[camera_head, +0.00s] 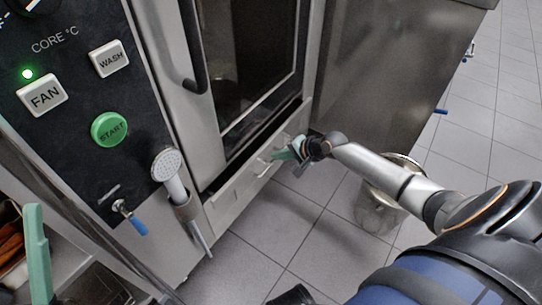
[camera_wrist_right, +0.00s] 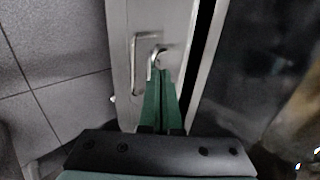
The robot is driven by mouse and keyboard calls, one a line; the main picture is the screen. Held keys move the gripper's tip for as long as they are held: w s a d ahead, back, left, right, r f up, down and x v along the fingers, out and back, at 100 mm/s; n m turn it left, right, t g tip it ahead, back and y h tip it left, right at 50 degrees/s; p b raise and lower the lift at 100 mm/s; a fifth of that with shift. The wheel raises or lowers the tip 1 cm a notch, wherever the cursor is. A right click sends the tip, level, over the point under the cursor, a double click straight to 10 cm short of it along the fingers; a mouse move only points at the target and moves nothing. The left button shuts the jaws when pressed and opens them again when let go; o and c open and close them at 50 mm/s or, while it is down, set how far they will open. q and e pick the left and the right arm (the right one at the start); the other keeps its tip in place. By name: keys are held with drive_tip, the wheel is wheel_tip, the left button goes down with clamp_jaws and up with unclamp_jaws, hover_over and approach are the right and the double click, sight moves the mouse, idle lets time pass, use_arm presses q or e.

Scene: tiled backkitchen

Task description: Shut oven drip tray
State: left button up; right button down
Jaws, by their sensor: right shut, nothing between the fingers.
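The oven drip tray (camera_head: 236,196) is the long pale metal front low on the oven, under the glass door. A dark gap runs along its upper edge; I cannot tell how far it stands out. It has a thin bar handle (camera_head: 263,167), which also shows in the right wrist view (camera_wrist_right: 134,66). My right gripper (camera_head: 278,156) is at the tray front beside the handle. Its green fingers (camera_wrist_right: 161,72) are shut together and empty, tips close to a small hooked metal piece (camera_wrist_right: 151,62); contact is unclear.
The oven's glass door (camera_head: 245,60) with its dark handle is above the tray. A hand shower (camera_head: 168,166) hangs left of the tray. A metal bin (camera_head: 375,208) stands on the tiled floor under my right arm. The floor (camera_head: 280,230) before the tray is clear.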

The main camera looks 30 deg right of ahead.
sight(260, 148)
drive_tip(key=shift+w+a+r+b, duration=0.1)
drive_tip(key=shift+w+a+b, duration=0.2)
drive_tip(key=shift+w, duration=0.4)
drive_tip(key=shift+w+a+r+b, duration=0.1)
drive_tip(key=shift+w+a+b, duration=0.15)
drive_tip(key=shift+w, duration=0.45)
drive_tip(key=shift+w+a, duration=0.25)
drive_tip(key=shift+w, duration=0.35)
drive_tip(key=shift+w+a+p, duration=0.25)
drive_tip(key=shift+w+p, duration=0.05)
drive_tip(key=shift+w, duration=0.3)
